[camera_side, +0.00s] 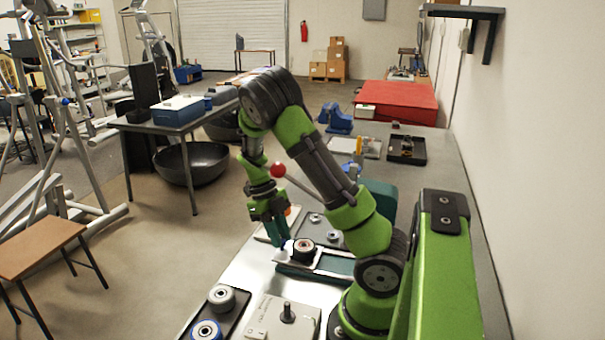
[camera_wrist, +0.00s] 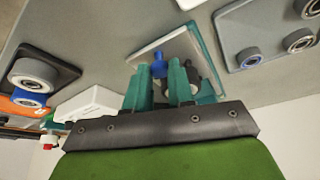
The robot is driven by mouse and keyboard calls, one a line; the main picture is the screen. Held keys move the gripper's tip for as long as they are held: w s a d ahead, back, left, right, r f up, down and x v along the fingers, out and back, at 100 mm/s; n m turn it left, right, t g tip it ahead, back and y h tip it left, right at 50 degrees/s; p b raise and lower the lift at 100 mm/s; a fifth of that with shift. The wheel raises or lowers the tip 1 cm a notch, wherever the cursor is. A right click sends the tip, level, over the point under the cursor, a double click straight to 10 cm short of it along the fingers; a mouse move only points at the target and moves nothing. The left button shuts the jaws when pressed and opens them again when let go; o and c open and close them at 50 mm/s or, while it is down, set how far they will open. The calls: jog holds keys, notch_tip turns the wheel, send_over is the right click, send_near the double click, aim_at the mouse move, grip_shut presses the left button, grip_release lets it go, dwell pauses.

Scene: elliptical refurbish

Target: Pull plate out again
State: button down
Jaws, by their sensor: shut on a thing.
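My gripper (camera_side: 284,243) points down at the left end of a teal fixture (camera_side: 318,274) on the bench. The light metal plate (camera_side: 333,263) lies in this fixture; its left end seems to reach out under my fingers. In the wrist view, my teal fingers (camera_wrist: 161,88) are shut on a small blue knob (camera_wrist: 158,66) at the plate (camera_wrist: 178,46). A dark roller with a pale centre (camera_side: 303,248) sits on the fixture just right of my fingertips.
A dark tray with wheels (camera_side: 222,298) and a pale block with a black post (camera_side: 288,313) stand in front. A grey tray with rings (camera_wrist: 262,40) lies nearby.

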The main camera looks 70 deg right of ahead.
jog(key=shift+w, duration=0.35)
jog(key=c, duration=1)
grip_release()
jog(key=shift+s, duration=0.1)
jog(key=v, duration=1.7)
jog(key=s+a+r+m+t, duration=0.1)
jog(key=s+a+m+t, duration=0.2)
jog(key=a+m, duration=0.5)
jog(key=s+a+r+m+t, duration=0.1)
jog(key=a+m+t, duration=0.3)
jog(key=a+m, duration=0.4)
jog(key=s+a+r+m+t, duration=0.2)
jog(key=a+m, duration=0.6)
jog(key=m, duration=1.1)
jog(key=shift+s+a+r+t, duration=0.1)
jog(key=shift+s+t, duration=1.1)
jog(key=shift+s, duration=0.1)
